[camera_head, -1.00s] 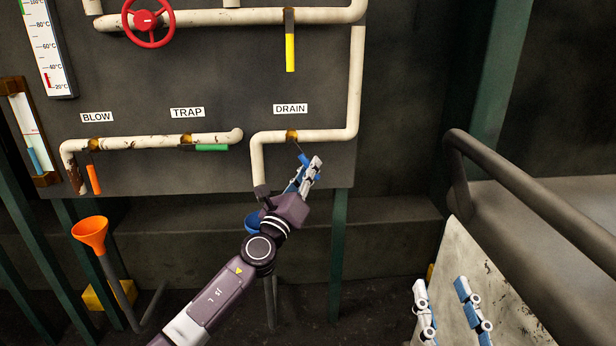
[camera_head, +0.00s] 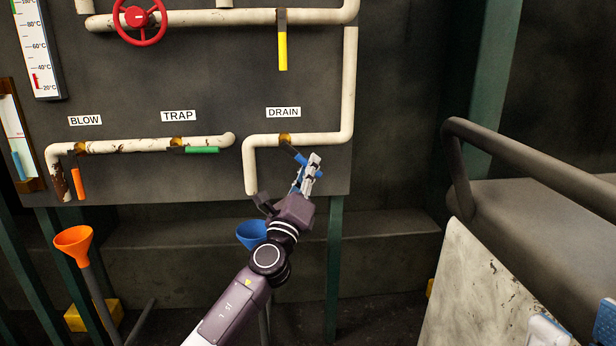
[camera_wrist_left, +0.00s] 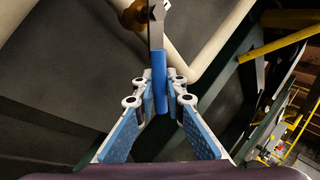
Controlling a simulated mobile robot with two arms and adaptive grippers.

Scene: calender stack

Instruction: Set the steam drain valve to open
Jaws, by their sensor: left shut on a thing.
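The steam drain valve (camera_head: 284,139) is a brass body on the white pipe below the DRAIN label (camera_head: 283,113). Its lever has a dark stem and a blue handle (camera_wrist_left: 159,64). In the head view the lever slants down to the right from the valve, neither along the horizontal pipe nor straight down. My left gripper (camera_head: 311,165) is shut on the blue handle, with its fingers covering part of it. In the left wrist view the handle stands between both blue-padded fingers (camera_wrist_left: 160,95). My right gripper (camera_head: 578,325) shows partly at the lower right corner, its fingers apart and empty.
An orange lever (camera_head: 78,183), a green lever (camera_head: 202,150) and a yellow lever (camera_head: 283,52) are on neighbouring pipes. A red handwheel (camera_head: 139,22) is at upper left. A blue funnel (camera_head: 251,232) stands below the drain pipe. A dark rail (camera_head: 530,165) is at right.

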